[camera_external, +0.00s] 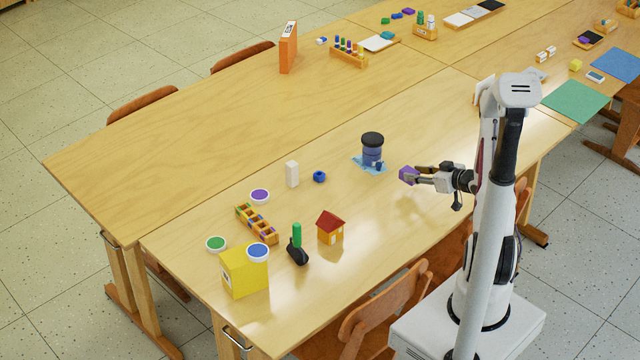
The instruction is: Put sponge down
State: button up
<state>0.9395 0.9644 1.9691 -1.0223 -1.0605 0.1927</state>
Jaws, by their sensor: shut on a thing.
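A small purple block-shaped thing, which looks like the sponge (407,174), is between the fingertips of my gripper (412,175). My gripper is shut on it and holds it a little above the near table (385,215), with a soft shadow on the wood below. My gripper points left. A dark blue pot with a black top (372,150) stands on a light blue cloth or mat (357,164) just left of the sponge, apart from it.
A red-roofed toy house (330,228), a black holder with a green handle (297,246), a yellow box (243,271), a crayon rack (257,224), a white block (292,174) and a small blue thing (319,176) stand farther left. The wood below my gripper is clear.

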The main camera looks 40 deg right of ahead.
jog(key=shift+f, duration=0.2)
jog(key=shift+f, duration=1.85)
jog(key=shift+f, duration=0.1)
jog(key=o, duration=0.8)
jog(key=shift+v, duration=6.05)
jog(key=shift+w, duration=0.1)
